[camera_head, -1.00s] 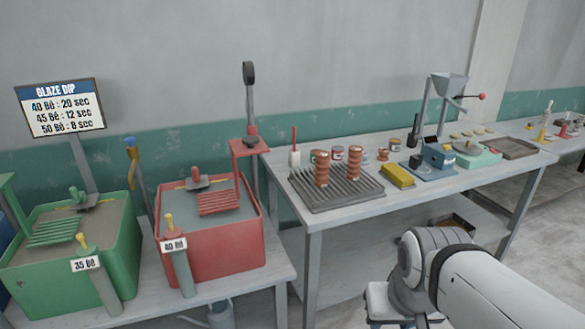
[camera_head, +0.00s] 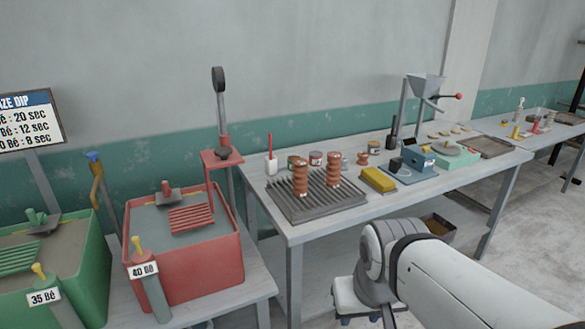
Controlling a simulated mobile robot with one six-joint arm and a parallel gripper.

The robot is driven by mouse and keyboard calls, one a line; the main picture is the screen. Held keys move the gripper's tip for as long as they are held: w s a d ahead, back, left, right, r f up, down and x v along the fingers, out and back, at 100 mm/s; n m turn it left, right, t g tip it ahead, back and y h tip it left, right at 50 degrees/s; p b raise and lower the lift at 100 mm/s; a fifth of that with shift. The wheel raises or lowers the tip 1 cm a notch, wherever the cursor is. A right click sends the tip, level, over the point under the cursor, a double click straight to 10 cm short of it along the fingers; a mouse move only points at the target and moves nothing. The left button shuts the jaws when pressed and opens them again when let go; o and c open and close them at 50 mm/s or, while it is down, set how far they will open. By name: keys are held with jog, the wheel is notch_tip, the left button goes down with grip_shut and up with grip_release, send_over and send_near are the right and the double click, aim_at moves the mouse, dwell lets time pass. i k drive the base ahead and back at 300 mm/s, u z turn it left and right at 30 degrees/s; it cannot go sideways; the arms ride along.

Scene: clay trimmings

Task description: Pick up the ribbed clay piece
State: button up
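Two ribbed reddish-brown clay pieces stand upright on a dark grooved rack on the grey table. The left ribbed clay piece (camera_head: 300,178) is nearer the rack's left side. The right ribbed clay piece (camera_head: 333,170) stands a little behind it. The grooved rack (camera_head: 318,208) lies at the table's left front. My white arm reaches in from the lower right, well short of the table top. My gripper's fingers are not visible, so I cannot see whether they hold anything.
A red glaze tank (camera_head: 190,262) and a green tank (camera_head: 85,275) stand at left. A yellow block (camera_head: 379,180), small jars (camera_head: 316,158) and a blue device (camera_head: 420,158) sit right of or behind the rack. A box (camera_head: 438,227) is under the table.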

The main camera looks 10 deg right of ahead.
aim_at(300, 166)
jog(key=i, duration=1.25)
jog(key=u, duration=0.05)
